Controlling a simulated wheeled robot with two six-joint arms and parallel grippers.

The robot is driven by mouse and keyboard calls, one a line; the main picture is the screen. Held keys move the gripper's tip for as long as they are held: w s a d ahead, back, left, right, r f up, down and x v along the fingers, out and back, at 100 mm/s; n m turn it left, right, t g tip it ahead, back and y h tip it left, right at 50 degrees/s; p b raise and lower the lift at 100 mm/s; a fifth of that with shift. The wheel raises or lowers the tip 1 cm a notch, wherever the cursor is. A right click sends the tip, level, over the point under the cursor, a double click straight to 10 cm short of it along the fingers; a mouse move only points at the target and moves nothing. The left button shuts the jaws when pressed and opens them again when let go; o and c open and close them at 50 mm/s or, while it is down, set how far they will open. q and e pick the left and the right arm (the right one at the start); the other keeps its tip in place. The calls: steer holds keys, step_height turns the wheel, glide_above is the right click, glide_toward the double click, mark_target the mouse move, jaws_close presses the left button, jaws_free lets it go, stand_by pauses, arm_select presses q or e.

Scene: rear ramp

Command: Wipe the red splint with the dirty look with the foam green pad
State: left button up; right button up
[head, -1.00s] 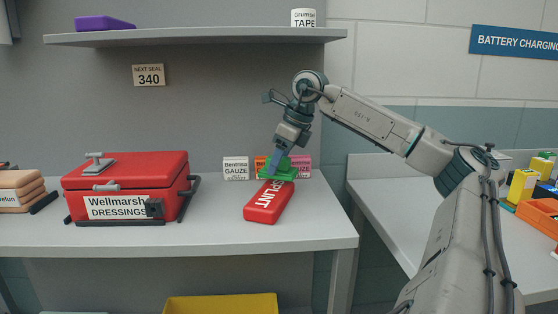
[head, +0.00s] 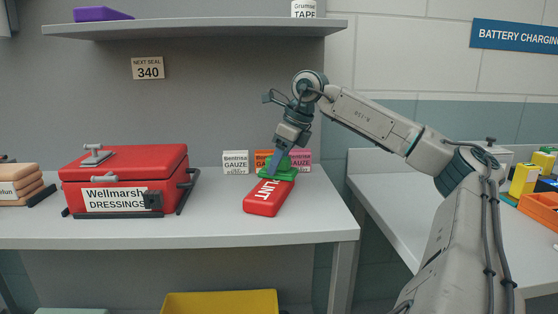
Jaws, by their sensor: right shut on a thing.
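The red splint (head: 264,203) lies on the grey counter with its white lettering facing up. Part of the lettering and its far end are covered. The green foam pad (head: 281,174) rests on or just over the splint's far end; I cannot tell whether they touch. My right gripper (head: 279,164) is shut on the pad from above, its arm reaching in from the right. Dirt on the splint is too small to make out. My left gripper is not in view.
Gauze boxes (head: 236,162) stand just behind the splint, close to the gripper. A red dressings case (head: 125,180) sits to the left on the counter (head: 215,224). A shelf (head: 200,28) hangs above. The counter between case and splint is clear.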

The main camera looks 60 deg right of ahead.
steer(key=shift+a, duration=0.1)
steer(key=shift+s+a+f+b, duration=0.1)
steer(key=shift+s+a+b, duration=0.1)
steer(key=shift+a, duration=0.25)
steer(key=shift+s+a+b, duration=0.1)
steer(key=shift+a+b, duration=0.1)
steer(key=shift+a, duration=0.25)
steer(key=shift+s+a, duration=0.25)
steer(key=shift+a, duration=0.65)
steer(key=shift+b, duration=0.3)
steer(key=shift+d, duration=0.2)
steer(key=shift+w+d+f+p, duration=0.1)
steer(key=shift+w+d+p, duration=0.15)
steer(key=shift+d, duration=0.55)
steer(key=shift+w+d+p, duration=0.1)
steer(key=shift+w+d, duration=0.15)
steer(key=shift+d, duration=0.5)
